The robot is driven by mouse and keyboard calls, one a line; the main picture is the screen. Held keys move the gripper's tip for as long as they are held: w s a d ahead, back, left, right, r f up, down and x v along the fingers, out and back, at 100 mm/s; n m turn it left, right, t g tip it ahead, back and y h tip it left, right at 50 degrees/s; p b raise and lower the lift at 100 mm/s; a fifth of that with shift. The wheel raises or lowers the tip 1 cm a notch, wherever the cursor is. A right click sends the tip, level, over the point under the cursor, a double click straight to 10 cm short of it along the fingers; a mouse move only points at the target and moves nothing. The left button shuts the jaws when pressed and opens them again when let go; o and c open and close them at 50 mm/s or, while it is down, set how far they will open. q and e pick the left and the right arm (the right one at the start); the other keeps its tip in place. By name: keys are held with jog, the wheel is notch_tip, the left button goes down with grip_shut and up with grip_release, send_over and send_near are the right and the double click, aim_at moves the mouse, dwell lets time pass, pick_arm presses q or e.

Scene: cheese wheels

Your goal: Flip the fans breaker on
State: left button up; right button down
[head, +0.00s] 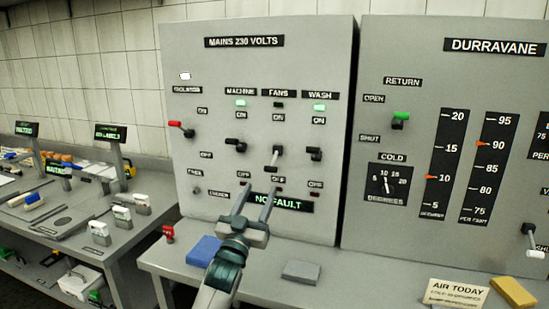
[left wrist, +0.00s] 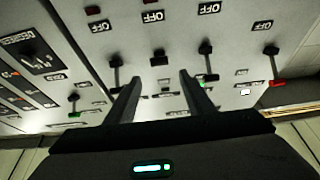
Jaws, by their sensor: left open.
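The grey panel marked MAINS 230 VOLTS (head: 205,125) stands behind the bench. Its FANS breaker lever (head: 274,156) points down, with a pale shaft. The small window under the FANS label (head: 279,105) is dark. My left gripper (head: 255,190) is open in front of the panel, below and slightly left of the FANS lever, its fingers pointing up at the panel. In the left wrist view, the panel appears upside down, and a lever that looks like the FANS one (left wrist: 158,58) shows just past and between the open fingertips (left wrist: 160,76). I see no clear contact.
The MACHINE lever (head: 236,144) and WASH lever (head: 315,154) flank the FANS lever; their windows are green. A red-tipped isolator lever (head: 181,128) is farther left. Blue (head: 203,251) and grey (head: 300,272) blocks lie on the bench below. The DURRAVANE panel (head: 380,235) is at right.

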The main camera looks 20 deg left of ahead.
pick_arm(q)
jog(key=p, duration=0.2)
send_near(273, 160)
jog(key=x, duration=0.3)
jog(key=p+x, duration=0.1)
jog(key=x, duration=0.5)
jog(key=shift+w+r, duration=0.1)
jog(key=shift+w, duration=0.05)
jog(key=shift+p+x, duration=0.45)
jog(key=shift+x, duration=0.5)
pick_arm(e)
jog(key=s+d+r+g, duration=0.1)
jog(key=s+d+r, duration=0.1)
jog(key=s, duration=0.4)
jog(key=shift+s+d+r+g+h, duration=0.2)
jog(key=shift+d+r+g+h, duration=0.1)
jog(key=shift+g, duration=0.1)
pick_arm(q)
jog(key=shift+d, duration=0.1)
grip_shut()
